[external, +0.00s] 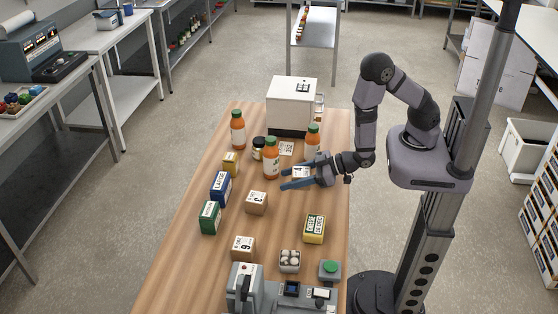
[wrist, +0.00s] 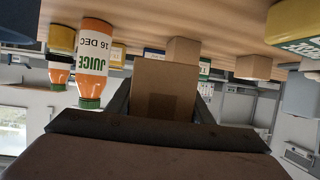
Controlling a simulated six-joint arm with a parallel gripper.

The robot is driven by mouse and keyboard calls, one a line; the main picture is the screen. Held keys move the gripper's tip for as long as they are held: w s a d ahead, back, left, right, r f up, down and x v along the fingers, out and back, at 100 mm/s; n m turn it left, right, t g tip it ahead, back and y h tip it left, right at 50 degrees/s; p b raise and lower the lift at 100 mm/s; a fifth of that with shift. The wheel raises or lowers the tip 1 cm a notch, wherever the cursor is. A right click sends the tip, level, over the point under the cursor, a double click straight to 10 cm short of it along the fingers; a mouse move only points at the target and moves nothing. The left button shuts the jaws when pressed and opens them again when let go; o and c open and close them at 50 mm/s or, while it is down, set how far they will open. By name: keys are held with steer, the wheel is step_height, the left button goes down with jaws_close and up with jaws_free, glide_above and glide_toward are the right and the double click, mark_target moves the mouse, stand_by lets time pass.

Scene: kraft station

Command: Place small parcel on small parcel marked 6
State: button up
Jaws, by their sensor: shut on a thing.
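My gripper (external: 286,178) is shut on a small brown parcel (wrist: 163,90), which it holds over the right half of the table. In the external view the held parcel shows a white label between the fingers, too small to read. The small parcel marked 6 (external: 243,247) stands on the table nearer the camera, left of and apart from my gripper. Another small parcel (external: 257,202), its mark hard to read, stands between them. Two brown parcels on the table, one behind the held parcel (wrist: 183,51) and one to its right (wrist: 253,67), show in the wrist view.
A juice bottle (external: 271,160) stands close beyond my gripper, with more bottles, a jar and a white cabinet (external: 292,105) behind. Blue (external: 221,188) and green (external: 210,217) boxes stand left. A yellow box (external: 314,229), egg carton (external: 290,261) and green button (external: 330,267) are at the near right.

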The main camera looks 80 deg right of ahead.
steer(key=shift+r+p, duration=0.55)
steer(key=shift+r, duration=0.75)
